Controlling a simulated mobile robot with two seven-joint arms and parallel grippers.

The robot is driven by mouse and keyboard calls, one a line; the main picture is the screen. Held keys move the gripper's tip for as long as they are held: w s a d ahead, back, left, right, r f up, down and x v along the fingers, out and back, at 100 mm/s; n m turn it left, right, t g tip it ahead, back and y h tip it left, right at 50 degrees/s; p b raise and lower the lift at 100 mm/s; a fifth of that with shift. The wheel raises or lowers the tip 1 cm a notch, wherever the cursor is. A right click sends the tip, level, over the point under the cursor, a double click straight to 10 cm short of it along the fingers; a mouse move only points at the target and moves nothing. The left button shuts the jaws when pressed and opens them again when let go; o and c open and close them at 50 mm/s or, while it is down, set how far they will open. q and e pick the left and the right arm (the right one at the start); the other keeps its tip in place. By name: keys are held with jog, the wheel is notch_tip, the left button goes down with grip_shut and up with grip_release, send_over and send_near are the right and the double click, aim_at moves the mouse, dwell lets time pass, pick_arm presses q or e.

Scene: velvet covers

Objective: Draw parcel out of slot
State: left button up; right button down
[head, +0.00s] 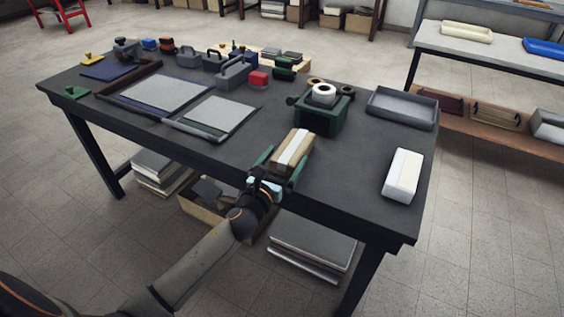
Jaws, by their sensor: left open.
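The tan parcel (280,157) with a white band lies near the table's front edge. It sits just in front of the green box (333,127), whose dark slot opening faces the front. The parcel's far end is close to the opening; I cannot tell whether any of it is still inside. My left gripper (279,167) reaches in over the front edge. Its green fingers are open, one on each side of the parcel's near end. I cannot tell whether they touch it. My right gripper is not in view.
Tape rolls (323,92) sit on the green box. A grey tray (402,108) and a white block (403,174) are to the right on the dark table (345,190). Framed panels (215,117) and several tools fill the left. Table surface right of the parcel is clear.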

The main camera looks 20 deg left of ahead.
pick_arm(q)
jog(key=s, duration=1.2)
jog(key=shift+s, duration=0.25)
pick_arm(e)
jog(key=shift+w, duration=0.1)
pick_arm(q)
jog(key=s+d+f+n+g+h, duration=0.1)
jog(key=s+d+f+n+g, duration=0.3)
jog(key=f+n, duration=0.5)
jog(key=s+d+f+n+g+h, duration=0.1)
jog(key=s+d+f+n+g, duration=0.3)
jog(key=n, duration=0.9)
jog(key=s+d+f+n+g+h, duration=0.1)
jog(key=s+d+f+n, duration=0.2)
jog(key=s+f+n, duration=0.6)
jog(key=a+r+n+p, duration=0.3)
jog(key=r+p, duration=0.7)
jog(key=p, duration=0.2)
jog(key=shift+a+r+y, duration=0.3)
jog(key=shift+a+r, duration=0.05)
jog(key=shift+r, duration=0.05)
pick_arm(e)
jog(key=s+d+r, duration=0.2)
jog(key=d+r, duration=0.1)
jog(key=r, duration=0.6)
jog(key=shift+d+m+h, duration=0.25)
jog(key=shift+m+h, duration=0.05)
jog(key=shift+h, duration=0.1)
